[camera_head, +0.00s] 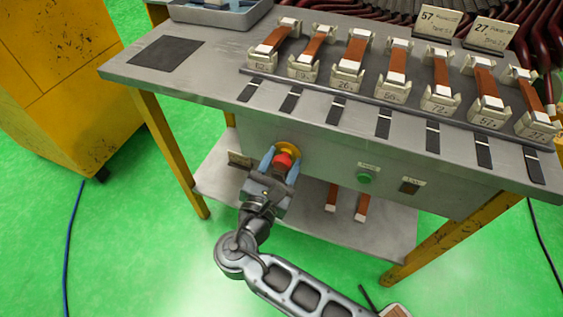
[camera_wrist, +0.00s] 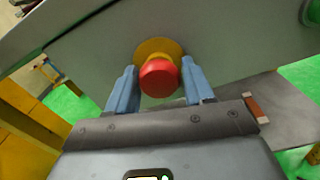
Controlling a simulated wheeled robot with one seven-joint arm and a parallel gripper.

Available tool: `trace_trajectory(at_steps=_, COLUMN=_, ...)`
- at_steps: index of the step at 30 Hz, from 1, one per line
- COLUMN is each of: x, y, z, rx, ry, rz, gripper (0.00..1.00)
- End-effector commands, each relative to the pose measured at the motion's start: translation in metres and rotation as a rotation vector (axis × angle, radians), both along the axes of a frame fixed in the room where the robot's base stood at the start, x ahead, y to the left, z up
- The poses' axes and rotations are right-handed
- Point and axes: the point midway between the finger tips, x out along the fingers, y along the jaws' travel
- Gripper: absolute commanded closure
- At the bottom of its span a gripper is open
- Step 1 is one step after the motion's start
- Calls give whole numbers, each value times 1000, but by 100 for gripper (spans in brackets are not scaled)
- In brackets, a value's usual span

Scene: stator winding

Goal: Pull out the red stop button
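The red stop button (camera_head: 284,161) sits on a yellow round base (camera_head: 288,148) on the front panel of the grey workbench. In the wrist view the red button (camera_wrist: 158,78) shows between the two blue fingers, with its yellow base (camera_wrist: 160,49) behind it. My gripper (camera_head: 281,158) is open, one finger on each side of the button. In the wrist view there are gaps between both fingers of my gripper (camera_wrist: 160,80) and the button, so it does not look gripped.
A green button (camera_head: 365,178) and a dark switch (camera_head: 409,187) are on the same panel to the right. The bench top (camera_head: 215,85) holds a row of numbered holders with copper-coloured strips. A lower shelf (camera_head: 300,218) lies beneath the panel. A yellow cabinet (camera_head: 60,60) stands left.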

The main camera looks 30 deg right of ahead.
Motion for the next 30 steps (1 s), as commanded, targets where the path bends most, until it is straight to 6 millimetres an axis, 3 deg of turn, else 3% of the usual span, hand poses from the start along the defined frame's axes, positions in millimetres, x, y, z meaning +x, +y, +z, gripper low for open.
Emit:
trace_trajectory(at_steps=2, x=0, y=0, z=0, rx=0, ry=0, rz=0, gripper=56)
trace_trajectory(at_steps=16, x=0, y=0, z=0, rx=0, ry=0, rz=0, gripper=100)
trace_trajectory(at_steps=30, x=-6, y=8, z=1, rx=-1, ry=1, rz=1, gripper=100)
